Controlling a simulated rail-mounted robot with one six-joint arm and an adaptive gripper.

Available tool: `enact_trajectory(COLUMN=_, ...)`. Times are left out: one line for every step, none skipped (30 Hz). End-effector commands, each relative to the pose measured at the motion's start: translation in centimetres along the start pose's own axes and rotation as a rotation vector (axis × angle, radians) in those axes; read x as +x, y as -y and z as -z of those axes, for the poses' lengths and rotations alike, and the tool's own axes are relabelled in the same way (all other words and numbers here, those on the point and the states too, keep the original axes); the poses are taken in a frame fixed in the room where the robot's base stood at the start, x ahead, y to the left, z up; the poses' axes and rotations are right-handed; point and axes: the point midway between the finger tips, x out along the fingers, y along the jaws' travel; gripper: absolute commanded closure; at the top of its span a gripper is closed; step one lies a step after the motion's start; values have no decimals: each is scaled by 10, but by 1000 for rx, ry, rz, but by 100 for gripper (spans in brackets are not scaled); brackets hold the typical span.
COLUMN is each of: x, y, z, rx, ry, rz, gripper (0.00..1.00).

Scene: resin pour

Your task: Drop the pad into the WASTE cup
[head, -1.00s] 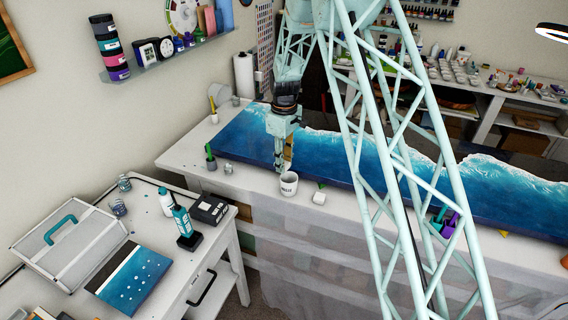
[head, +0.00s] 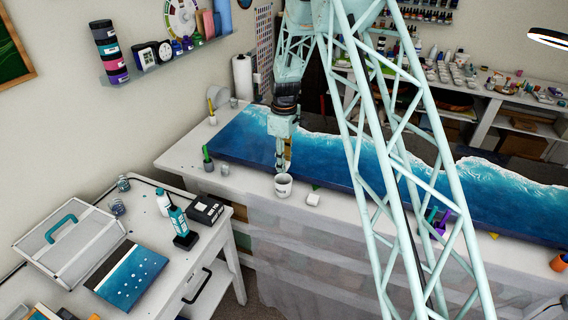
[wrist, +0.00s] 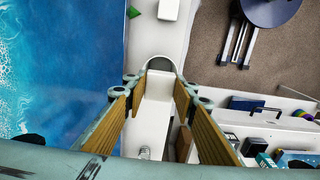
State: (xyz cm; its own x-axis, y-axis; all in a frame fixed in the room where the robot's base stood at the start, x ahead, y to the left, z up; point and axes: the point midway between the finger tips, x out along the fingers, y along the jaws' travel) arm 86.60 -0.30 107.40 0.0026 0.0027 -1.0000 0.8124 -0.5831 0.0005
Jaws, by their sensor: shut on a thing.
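The white WASTE cup (head: 283,189) stands upright near the front edge of the long bench, with dark lettering on its side. My gripper (head: 284,171) points down just above the cup's mouth. In the wrist view, my gripper (wrist: 160,84) has its wood-coloured fingers closed on the white pad (wrist: 156,88). The cup's dark mouth (wrist: 160,63) shows just beyond the pad, and the pad and fingers hide much of the cup. In the head view the pad is too small to make out clearly.
A small white block (head: 313,198) sits right of the cup; it also shows in the wrist view (wrist: 168,10). A large blue wave panel (head: 240,140) lies behind the cup. A dark green cup (head: 208,164) stands to the left. A side table holds bottles (head: 177,220).

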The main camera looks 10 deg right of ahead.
Motion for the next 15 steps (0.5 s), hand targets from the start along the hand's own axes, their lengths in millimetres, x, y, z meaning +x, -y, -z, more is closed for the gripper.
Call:
enact_trajectory(x=2, y=0, z=0, rx=0, ry=0, rz=0, gripper=90)
enact_trajectory(x=3, y=0, z=0, rx=0, ry=0, rz=0, gripper=90)
enact_trajectory(x=4, y=0, z=0, rx=0, ry=0, rz=0, gripper=90)
enact_trajectory(x=5, y=0, z=0, rx=0, ry=0, rz=0, gripper=90)
enact_trajectory(x=7, y=0, z=0, rx=0, ry=0, rz=0, gripper=90)
enact_trajectory(x=9, y=0, z=0, rx=0, ry=0, rz=0, gripper=90)
enact_trajectory(x=11, y=0, z=0, rx=0, ry=0, rz=0, gripper=90)
enact_trajectory(x=13, y=0, z=0, rx=0, ry=0, rz=0, gripper=90)
enact_trajectory(x=15, y=0, z=0, rx=0, ry=0, rz=0, gripper=90)
enact_trajectory(x=18, y=0, z=0, rx=0, ry=0, rz=1, gripper=90)
enact_trajectory(x=20, y=0, z=0, rx=0, ry=1, rz=1, gripper=90)
enact_trajectory(x=23, y=0, z=0, rx=0, ry=1, rz=1, gripper=90)
enact_trajectory(x=25, y=0, z=0, rx=0, ry=1, rz=1, gripper=90)
enact_trajectory(x=27, y=0, z=0, rx=0, ry=1, rz=1, gripper=90)
enact_trajectory(x=30, y=1, z=0, rx=0, ry=1, rz=2, gripper=90)
